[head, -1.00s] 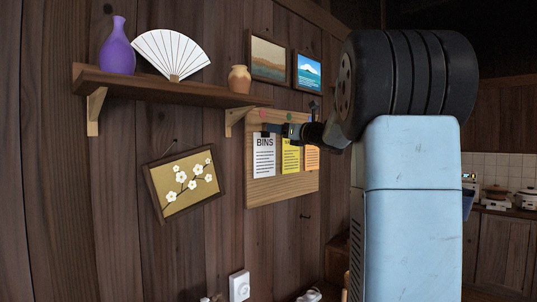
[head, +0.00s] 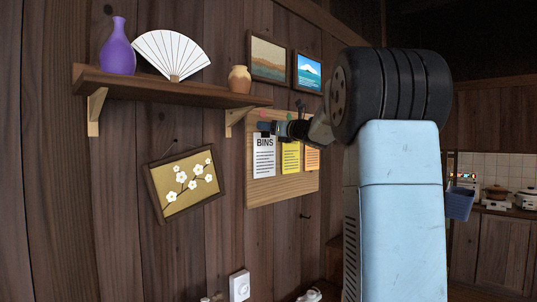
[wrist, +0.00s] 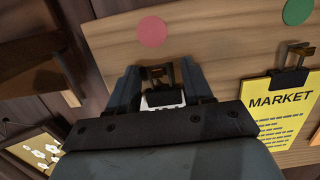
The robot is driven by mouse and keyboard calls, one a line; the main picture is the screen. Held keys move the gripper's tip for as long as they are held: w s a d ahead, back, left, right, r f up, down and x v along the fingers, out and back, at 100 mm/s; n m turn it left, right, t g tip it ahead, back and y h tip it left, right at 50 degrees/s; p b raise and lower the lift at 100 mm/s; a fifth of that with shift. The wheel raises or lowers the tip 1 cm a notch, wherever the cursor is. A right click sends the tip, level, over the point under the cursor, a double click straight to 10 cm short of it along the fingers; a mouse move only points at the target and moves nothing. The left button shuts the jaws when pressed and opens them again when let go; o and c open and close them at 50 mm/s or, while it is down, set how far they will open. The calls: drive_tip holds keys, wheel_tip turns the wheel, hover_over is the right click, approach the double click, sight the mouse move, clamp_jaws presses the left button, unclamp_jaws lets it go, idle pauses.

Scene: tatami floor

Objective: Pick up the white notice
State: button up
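The white notice headed BINS (head: 264,158) hangs upright at the left of a wooden notice board (head: 282,195). In the wrist view only a small white strip of the notice (wrist: 164,98) shows, below its dark clip (wrist: 158,74); my gripper hides the rest. My gripper (head: 265,127) is at the notice's top edge in the head view. In the wrist view its two fingers (wrist: 158,84) stand apart, one each side of the clip, with gaps. I cannot tell how deep the fingers reach around the notice.
A yellow MARKET notice (wrist: 278,112) and an orange notice (head: 312,158) hang to the right. A shelf (head: 165,88) above left holds a purple vase (head: 118,50), a fan (head: 170,52) and a small pot (head: 240,80). A framed blossom picture (head: 184,184) hangs below it.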

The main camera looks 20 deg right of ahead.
clamp_jaws()
idle(0.3)
drive_tip(key=shift+r, duration=0.1)
